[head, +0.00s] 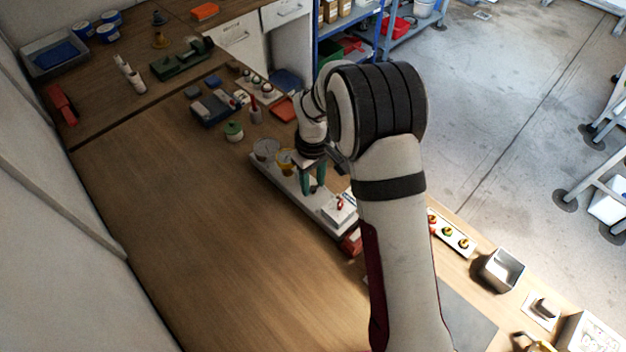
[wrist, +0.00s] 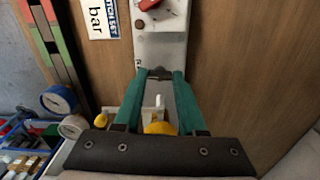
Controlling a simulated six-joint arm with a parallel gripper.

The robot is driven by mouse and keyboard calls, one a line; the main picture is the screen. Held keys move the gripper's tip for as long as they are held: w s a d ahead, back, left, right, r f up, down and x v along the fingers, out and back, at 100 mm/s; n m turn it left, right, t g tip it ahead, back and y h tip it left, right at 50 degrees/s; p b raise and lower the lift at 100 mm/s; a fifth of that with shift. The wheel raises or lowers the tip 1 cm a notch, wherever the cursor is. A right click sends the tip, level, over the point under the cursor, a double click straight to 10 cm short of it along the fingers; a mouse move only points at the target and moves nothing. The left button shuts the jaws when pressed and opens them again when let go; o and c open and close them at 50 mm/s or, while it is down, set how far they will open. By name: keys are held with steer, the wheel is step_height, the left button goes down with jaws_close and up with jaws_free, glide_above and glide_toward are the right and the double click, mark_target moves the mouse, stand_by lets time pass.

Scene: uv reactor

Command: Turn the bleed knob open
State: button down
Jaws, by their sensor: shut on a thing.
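The white reactor unit (head: 334,213) stands on the wooden bench below my gripper, and its light panel (wrist: 168,47) runs up the middle of the wrist view. My gripper (head: 313,186) reaches down over the unit. In the wrist view its two green fingers (wrist: 158,76) close in on a small dark knob (wrist: 158,72) on the panel, seemingly the bleed knob. Its marking and turn angle cannot be read. A red knob (wrist: 150,5) sits farther up the panel, apart from the fingers.
A yellow-rimmed round part (head: 286,158) and a grey round part (head: 266,149) stand close behind my gripper. The bench at left front is clear. A row of buttons (head: 449,234) lies right of my arm.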

mark_target(313, 186)
steer(key=shift+n, duration=0.7)
steer(key=shift+c, duration=2.4)
jaws_free()
step_height(313, 186, up, 16)
steer(key=shift+f, duration=0.1)
